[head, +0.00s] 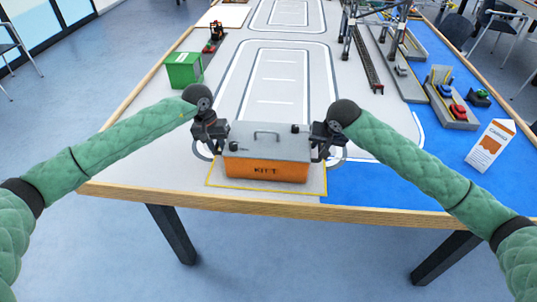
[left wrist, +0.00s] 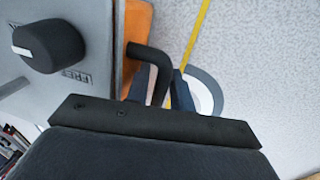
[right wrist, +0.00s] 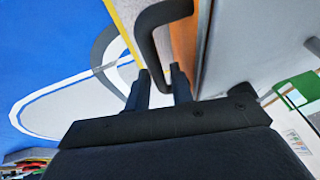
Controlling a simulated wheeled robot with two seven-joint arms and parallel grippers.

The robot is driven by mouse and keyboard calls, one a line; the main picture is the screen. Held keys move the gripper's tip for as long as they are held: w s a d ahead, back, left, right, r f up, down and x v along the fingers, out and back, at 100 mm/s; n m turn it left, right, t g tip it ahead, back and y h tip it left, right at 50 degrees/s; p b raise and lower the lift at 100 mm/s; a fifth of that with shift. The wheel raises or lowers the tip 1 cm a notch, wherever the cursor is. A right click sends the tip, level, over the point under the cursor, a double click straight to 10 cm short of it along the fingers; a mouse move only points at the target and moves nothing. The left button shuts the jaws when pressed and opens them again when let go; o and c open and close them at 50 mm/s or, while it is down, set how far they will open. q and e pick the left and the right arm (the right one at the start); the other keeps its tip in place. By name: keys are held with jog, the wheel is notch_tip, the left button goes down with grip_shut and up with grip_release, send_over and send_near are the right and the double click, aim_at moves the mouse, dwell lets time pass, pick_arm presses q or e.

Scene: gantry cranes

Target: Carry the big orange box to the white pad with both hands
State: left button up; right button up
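The big orange box (head: 265,168) has a grey lid with a handle and dark lettering on its front. It is level over a yellow-outlined mat at the table's near edge; I cannot tell whether it touches it. My left gripper (head: 213,138) is at its left end, fingers closed around a black side handle (left wrist: 158,72). The white pad (head: 222,16) lies at the far left of the table and looks empty.
A green box (head: 184,70) and a small dark-and-red model (head: 214,36) stand along the left edge. A crane frame (head: 372,40) stands at the back right. A white-and-orange carton (head: 490,145) stands right on blue. The marked grey lane ahead is clear.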

pick_arm(q)
jog(key=shift+f, duration=0.5)
pick_arm(e)
jog(key=shift+w+a+f, duration=0.1)
jog(key=shift+w+f, duration=0.1)
jog(key=shift+f, duration=0.35)
pick_arm(q)
grip_shut()
pick_arm(e)
grip_shut()
jog(key=shift+r, duration=0.1)
dwell(0.3)
